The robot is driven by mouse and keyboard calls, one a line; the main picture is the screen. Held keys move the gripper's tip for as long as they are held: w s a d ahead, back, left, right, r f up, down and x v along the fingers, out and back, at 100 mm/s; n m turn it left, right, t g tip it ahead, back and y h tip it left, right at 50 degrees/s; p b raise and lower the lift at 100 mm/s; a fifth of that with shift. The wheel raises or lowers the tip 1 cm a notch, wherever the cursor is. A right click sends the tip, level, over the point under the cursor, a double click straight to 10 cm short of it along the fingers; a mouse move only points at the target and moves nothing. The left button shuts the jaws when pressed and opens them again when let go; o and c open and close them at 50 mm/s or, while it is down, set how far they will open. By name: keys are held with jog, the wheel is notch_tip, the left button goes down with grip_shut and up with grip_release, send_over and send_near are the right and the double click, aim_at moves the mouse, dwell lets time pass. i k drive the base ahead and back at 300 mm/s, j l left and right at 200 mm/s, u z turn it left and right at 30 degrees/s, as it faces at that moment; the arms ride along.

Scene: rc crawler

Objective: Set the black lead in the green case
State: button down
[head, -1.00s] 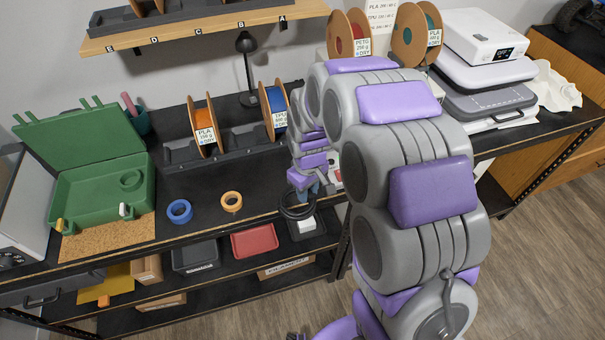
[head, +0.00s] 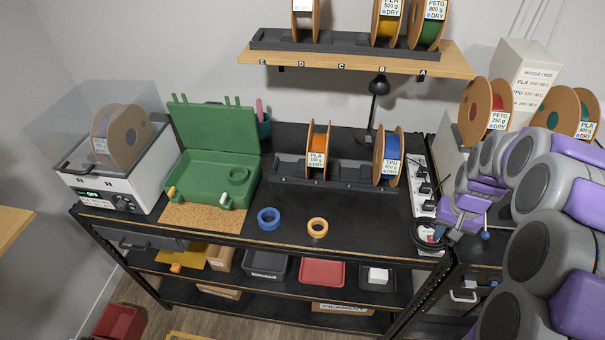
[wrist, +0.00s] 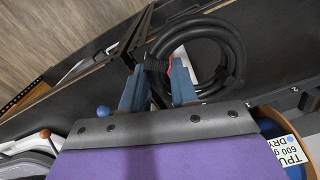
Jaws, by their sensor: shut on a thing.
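The black lead (wrist: 238,47) is a coiled cable. In the wrist view my gripper (wrist: 158,82) is shut on a bundled part of the coil, between its blue-grey fingers. In the head view my gripper (head: 447,238) and the lead (head: 418,238) are at the right end of the bench, near its front edge. I cannot tell whether the lead touches the bench. The green case (head: 205,193) stands open at the left of the bench, its lid (head: 212,128) raised behind it. A round green ring-like shape shows inside it. My gripper is well to the right of the case.
A blue tape roll (head: 268,226) and a yellow tape roll (head: 317,236) lie between the case and my gripper. A dark rack (head: 345,183) holds orange and blue spools behind them. A power strip (head: 425,187) is near the lead. A shelf (head: 330,62) hangs above.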

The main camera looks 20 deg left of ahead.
aim_at(198, 180)
jog(key=k+j+u, duration=0.1)
jog(key=j, duration=0.45)
jog(key=k+j+u, duration=0.1)
jog(key=j, duration=0.5)
jog(key=k+j+u, duration=0.15)
jog(key=j, duration=0.4)
jog(key=i, duration=0.05)
